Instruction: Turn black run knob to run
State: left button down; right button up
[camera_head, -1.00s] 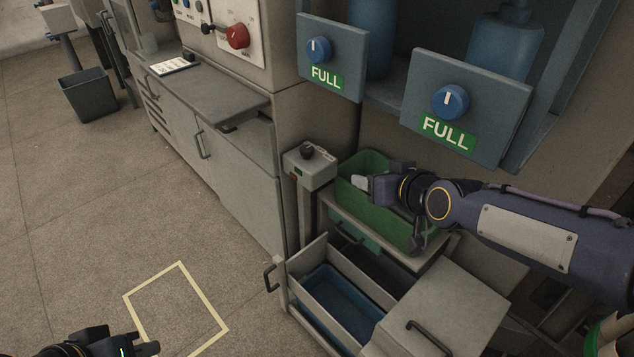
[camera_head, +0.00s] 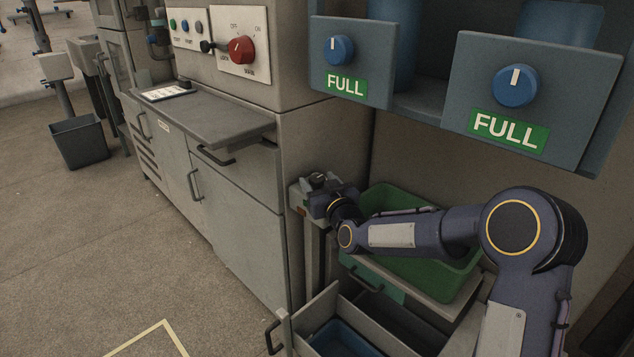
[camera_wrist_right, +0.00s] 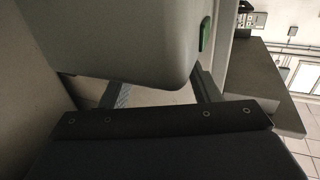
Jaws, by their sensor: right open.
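A small grey control box (camera_head: 299,196) on a post carries the black run knob (camera_head: 317,179) on its top. My right gripper (camera_head: 312,200) is at the near right side of this box, just below and beside the knob, and its fingertips are partly hidden. In the right wrist view the fingers (camera_wrist_right: 165,90) are spread apart, with the box (camera_wrist_right: 125,38) and its green patch (camera_wrist_right: 206,36) close ahead. The knob is not recognisable there, and I cannot tell whether the fingers touch the box. My left gripper is out of view.
A green bin (camera_head: 396,197) sits right of the box, partly behind my right arm. An open drawer with a blue bin (camera_head: 345,338) lies below. A grey cabinet (camera_head: 235,215) stands left, with a red knob (camera_head: 242,50) above. Blue dials marked FULL (camera_head: 516,86) hang at upper right.

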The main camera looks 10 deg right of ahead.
jog(key=shift+w+a, duration=0.15)
jog(key=shift+w, duration=0.65)
jog(key=c, duration=0.9)
